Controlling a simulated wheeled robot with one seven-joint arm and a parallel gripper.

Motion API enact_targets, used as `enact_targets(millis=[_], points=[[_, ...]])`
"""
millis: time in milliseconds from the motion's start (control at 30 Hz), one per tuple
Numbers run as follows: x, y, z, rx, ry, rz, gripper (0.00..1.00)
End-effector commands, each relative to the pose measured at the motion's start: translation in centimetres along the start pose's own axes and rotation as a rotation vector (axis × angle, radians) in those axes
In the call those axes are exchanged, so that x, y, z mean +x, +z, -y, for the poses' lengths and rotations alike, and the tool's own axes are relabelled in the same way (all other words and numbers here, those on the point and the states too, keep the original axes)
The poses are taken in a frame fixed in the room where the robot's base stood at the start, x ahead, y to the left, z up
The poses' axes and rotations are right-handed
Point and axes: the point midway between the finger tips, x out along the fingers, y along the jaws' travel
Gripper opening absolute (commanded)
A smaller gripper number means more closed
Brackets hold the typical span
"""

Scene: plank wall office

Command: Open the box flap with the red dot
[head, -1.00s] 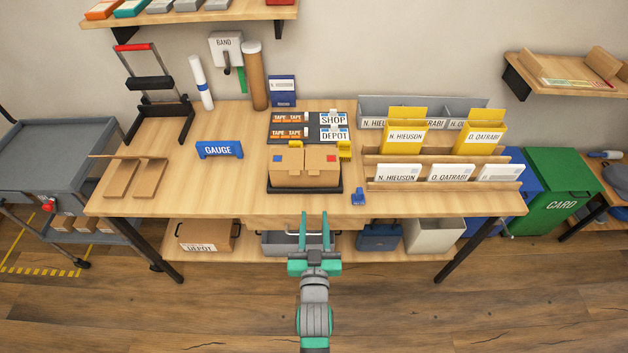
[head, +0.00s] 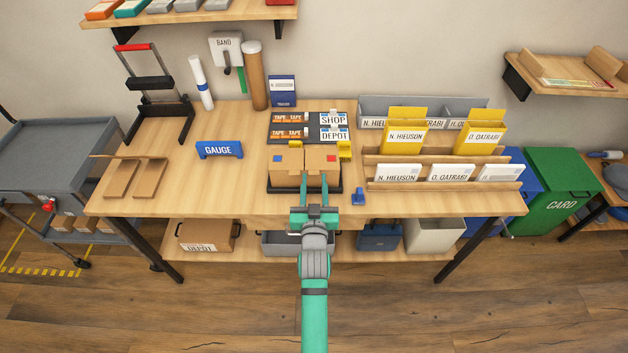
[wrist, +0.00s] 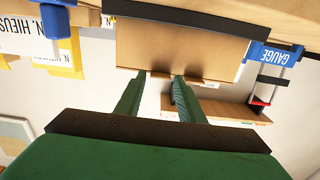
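A cardboard box (head: 290,179) with two top flaps sits on a black tray (head: 273,190) at the front middle of the table. The red dot (head: 331,158) is on its right flap and a blue dot (head: 278,158) on its left flap. Both flaps look shut. My gripper (head: 313,177) is open and empty, its two fingers parallel and apart in front of the box's near side, right of its middle. The wrist view is upside down and shows the box (wrist: 180,50) just beyond the fingertips (wrist: 163,77). Contact cannot be told there, and the dots are not visible.
A blue item (head: 358,197) and a yellow piece (head: 345,149) are right of the box. Label and tape trays (head: 290,142) lie behind it. A blue gauge stand (head: 219,150) is at left, and card racks (head: 440,185) at right. Table between gauge and box is clear.

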Motion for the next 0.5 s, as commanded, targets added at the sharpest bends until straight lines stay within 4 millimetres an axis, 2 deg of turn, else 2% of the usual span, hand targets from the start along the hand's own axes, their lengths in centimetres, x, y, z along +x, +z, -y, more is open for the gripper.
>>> enact_targets(millis=[133, 433, 467, 500], points=[[0.81, -0.04, 0.02, 0.0, 0.0, -0.001, 0.35], [0.97, -0.02, 0.02, 0.0, 0.0, 0.0, 0.35], [0.96, -0.02, 0.02, 0.0, 0.0, 0.0, 0.3], [0.96, -0.02, 0.02, 0.0, 0.0, 0.0, 0.21]])
